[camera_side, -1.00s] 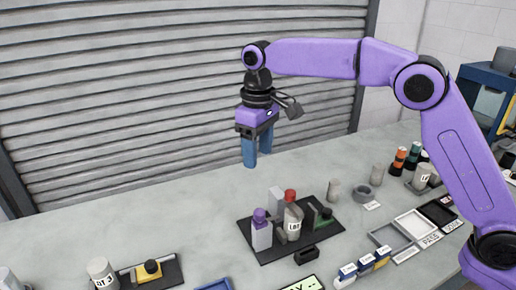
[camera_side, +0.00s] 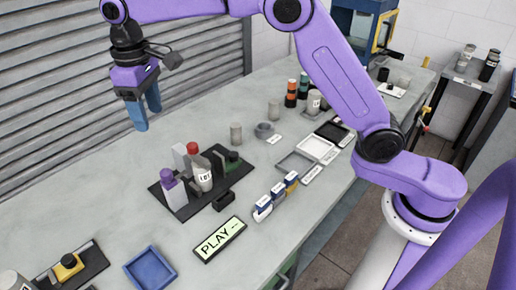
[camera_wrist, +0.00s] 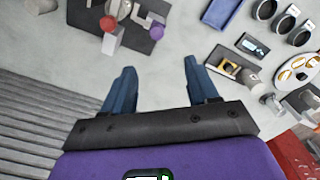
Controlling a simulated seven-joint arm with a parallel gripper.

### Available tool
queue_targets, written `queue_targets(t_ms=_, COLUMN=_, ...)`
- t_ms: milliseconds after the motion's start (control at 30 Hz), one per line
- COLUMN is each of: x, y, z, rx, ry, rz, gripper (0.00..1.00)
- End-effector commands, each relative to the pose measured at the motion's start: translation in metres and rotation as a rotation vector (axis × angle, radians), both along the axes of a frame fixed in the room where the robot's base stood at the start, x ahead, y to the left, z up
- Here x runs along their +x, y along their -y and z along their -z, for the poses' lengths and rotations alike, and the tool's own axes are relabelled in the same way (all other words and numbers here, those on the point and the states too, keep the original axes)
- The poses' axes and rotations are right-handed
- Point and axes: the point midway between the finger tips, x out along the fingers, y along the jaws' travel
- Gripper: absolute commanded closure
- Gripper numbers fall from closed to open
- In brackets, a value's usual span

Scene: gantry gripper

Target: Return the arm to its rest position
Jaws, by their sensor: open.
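My gripper (camera_side: 146,117) hangs fingers down above the grey table (camera_side: 100,195), behind the dark tray (camera_side: 215,197) and near the shutter wall. It holds nothing. In the wrist view its two blue fingers stand wide apart, with bare table between them at the gripper (camera_wrist: 159,67). The arm is mine and stretches from the base at the right, over the table, to the upper left.
A blue tray (camera_side: 151,268) and a PLAY sign (camera_side: 219,240) lie at the front. Small blue-and-white boxes (camera_side: 277,193), shallow trays (camera_side: 297,163) and orange-banded bottles (camera_side: 291,93) stand to the right. The ribbed shutter (camera_side: 60,75) borders the table behind my gripper.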

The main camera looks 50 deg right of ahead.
Motion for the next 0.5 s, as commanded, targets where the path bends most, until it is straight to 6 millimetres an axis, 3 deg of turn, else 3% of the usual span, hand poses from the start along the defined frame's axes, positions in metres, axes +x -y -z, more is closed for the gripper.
queue_targets(t_ms=267, x=-0.064, y=0.025, z=-0.005, rx=0.005, ry=0.005, rz=-0.103, gripper=0.41)
queue_targets(t_ms=500, x=-0.132, y=0.062, z=0.001, rx=0.009, ry=0.01, rz=-0.199, gripper=0.41)
